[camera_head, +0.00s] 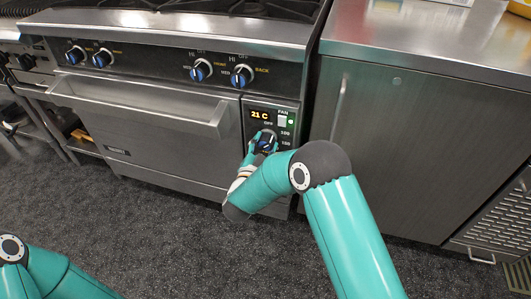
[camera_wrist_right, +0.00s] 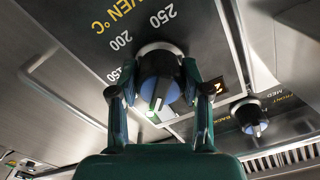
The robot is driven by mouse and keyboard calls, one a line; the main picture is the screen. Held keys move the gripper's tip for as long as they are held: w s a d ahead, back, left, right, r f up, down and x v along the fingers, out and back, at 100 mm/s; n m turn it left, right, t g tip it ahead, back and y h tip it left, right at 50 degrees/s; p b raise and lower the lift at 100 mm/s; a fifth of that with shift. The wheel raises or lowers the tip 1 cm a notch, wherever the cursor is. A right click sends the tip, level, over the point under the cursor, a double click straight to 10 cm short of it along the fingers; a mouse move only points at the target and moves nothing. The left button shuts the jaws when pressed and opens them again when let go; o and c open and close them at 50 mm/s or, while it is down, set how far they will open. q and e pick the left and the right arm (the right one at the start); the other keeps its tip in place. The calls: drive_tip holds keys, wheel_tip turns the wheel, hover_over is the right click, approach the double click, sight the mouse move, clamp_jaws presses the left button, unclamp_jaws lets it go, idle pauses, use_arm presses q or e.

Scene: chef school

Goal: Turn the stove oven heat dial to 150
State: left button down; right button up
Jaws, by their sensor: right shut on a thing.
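The oven heat dial (camera_head: 268,138) is a dark round knob with a blue grip on the oven's control panel, under a display (camera_head: 260,115) reading 21 C. My right gripper (camera_head: 263,146) is at the dial, partly covering it. In the right wrist view, the dial (camera_wrist_right: 157,78) sits between the two fingers of my right gripper (camera_wrist_right: 158,92), which are shut on it. A pale marker line shows on its grip, and the numbers 200 and 250 are printed around it. My left gripper is out of view; only part of my left arm shows at the bottom left.
Several blue stove knobs (camera_head: 201,70) line the panel above. The oven door handle (camera_head: 135,108) runs to the left of the dial. A green-lit fan switch (camera_head: 290,121) is close to the dial's upper right. A steel cabinet (camera_head: 420,140) stands to the right.

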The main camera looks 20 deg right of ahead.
drive_tip(key=m+b, duration=0.3)
drive_tip(key=b, duration=0.1)
drive_tip(key=m+b, duration=0.3)
drive_tip(key=b, duration=0.1)
drive_tip(key=m+b, duration=0.4)
drive_tip(key=shift+d+f+b, duration=0.2)
drive_tip(key=shift+f+b, duration=0.15)
drive_tip(key=shift+b, duration=0.05)
drive_tip(key=shift+r+m+b, duration=0.2)
drive_tip(key=shift+m+b, duration=0.85)
drive_tip(key=shift+m, duration=0.45)
drive_tip(key=o, duration=1.2)
drive_tip(key=shift+c, duration=0.2)
drive_tip(key=shift+a+r, duration=0.1)
drive_tip(key=shift+a, duration=0.1)
